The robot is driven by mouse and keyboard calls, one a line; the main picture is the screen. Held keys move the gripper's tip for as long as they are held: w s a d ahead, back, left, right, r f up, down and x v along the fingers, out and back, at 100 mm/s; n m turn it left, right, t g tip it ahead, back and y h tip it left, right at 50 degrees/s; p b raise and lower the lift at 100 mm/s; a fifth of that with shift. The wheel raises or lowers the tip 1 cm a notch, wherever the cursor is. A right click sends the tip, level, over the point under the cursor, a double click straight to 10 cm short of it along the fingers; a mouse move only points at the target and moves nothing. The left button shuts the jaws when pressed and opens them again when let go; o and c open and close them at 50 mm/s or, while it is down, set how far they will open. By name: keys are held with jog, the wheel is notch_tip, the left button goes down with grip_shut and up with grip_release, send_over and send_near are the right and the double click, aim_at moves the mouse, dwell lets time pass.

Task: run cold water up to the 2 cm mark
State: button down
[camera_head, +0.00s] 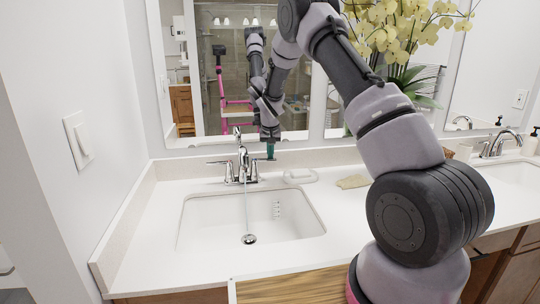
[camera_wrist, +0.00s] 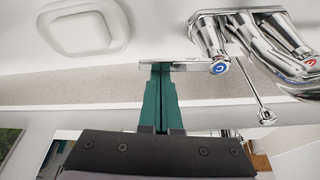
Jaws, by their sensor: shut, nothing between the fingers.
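The chrome faucet (camera_head: 242,166) stands behind the white sink basin (camera_head: 208,215). A thin pale line, apparently a water stream (camera_head: 246,208), runs from its spout to the drain (camera_head: 248,239). No clear water level shows in the basin. Small dark marks (camera_head: 277,209) are on the basin's back wall, too small to read. My gripper (camera_head: 270,153) is shut with its green fingers at the right-hand lever. In the wrist view the fingertips (camera_wrist: 161,68) meet the cold lever (camera_wrist: 185,66), which has a blue mark; contact is not certain. The hot handle (camera_wrist: 298,52) has a red mark.
A white soap dish (camera_head: 300,176) and a beige cloth (camera_head: 352,182) lie on the counter right of the faucet. The mirror (camera_head: 190,75) stands close behind. A flower arrangement (camera_head: 400,40) and a second faucet (camera_head: 497,145) are farther right.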

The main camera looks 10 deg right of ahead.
jog(key=s+m, duration=0.2)
jog(key=s+m+h, duration=0.1)
jog(key=m, duration=0.1)
jog(key=shift+a+g, duration=0.25)
jog(key=shift+g, duration=0.05)
jog(key=shift+s, duration=0.1)
dwell(0.6)
